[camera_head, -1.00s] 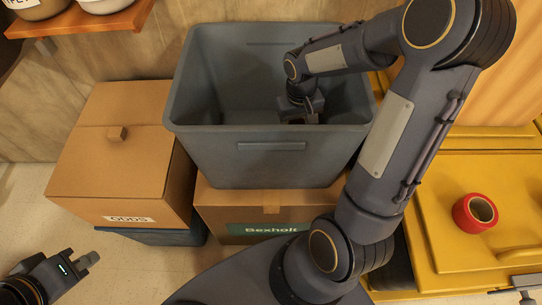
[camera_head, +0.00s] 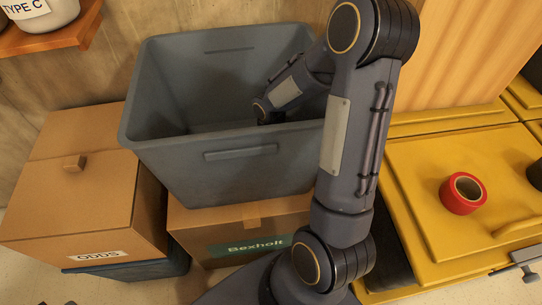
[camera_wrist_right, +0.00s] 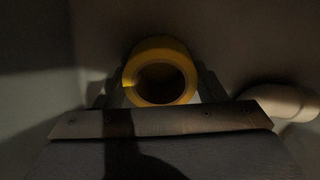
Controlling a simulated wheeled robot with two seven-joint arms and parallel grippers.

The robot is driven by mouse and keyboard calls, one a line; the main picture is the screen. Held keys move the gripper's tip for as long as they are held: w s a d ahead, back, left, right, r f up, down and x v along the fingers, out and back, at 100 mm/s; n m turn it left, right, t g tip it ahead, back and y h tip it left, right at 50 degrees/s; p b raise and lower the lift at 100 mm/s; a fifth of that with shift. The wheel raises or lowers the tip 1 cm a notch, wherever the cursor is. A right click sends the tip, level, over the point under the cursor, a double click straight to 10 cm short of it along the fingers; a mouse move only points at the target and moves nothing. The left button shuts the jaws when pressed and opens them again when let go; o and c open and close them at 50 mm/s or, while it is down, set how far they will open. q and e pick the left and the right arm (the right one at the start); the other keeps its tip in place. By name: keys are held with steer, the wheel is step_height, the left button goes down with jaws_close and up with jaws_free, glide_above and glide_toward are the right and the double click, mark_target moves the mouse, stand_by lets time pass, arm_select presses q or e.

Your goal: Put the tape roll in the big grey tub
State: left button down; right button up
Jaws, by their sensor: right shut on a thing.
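The big grey tub (camera_head: 230,165) stands open on a cardboard box in the head view. My right arm reaches over its right side and down into it; the gripper itself is hidden behind the front wall. In the right wrist view my right gripper (camera_wrist_right: 160,85) is shut on a yellow tape roll (camera_wrist_right: 158,45), with a finger on each side of it. Dim grey walls surround the roll there. I cannot tell whether the roll touches the tub floor. My left gripper is out of view.
A red roll (camera_head: 448,196) lies on the yellow cabinet (camera_head: 420,160) at right. An ODDS carton (camera_head: 75,215) stands left of the tub, and the Bexholt box (camera_head: 190,225) is under it. A pale rounded object (camera_wrist_right: 283,100) shows inside the tub.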

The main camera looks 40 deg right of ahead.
steer(key=shift+f, duration=0.15)
steer(key=o, duration=1)
steer(key=shift+o, duration=0.2)
steer(key=shift+r, duration=0.65)
step_height(320, 180, up, 11)
steer(key=p, duration=0.4)
steer(key=shift+r, duration=0.15)
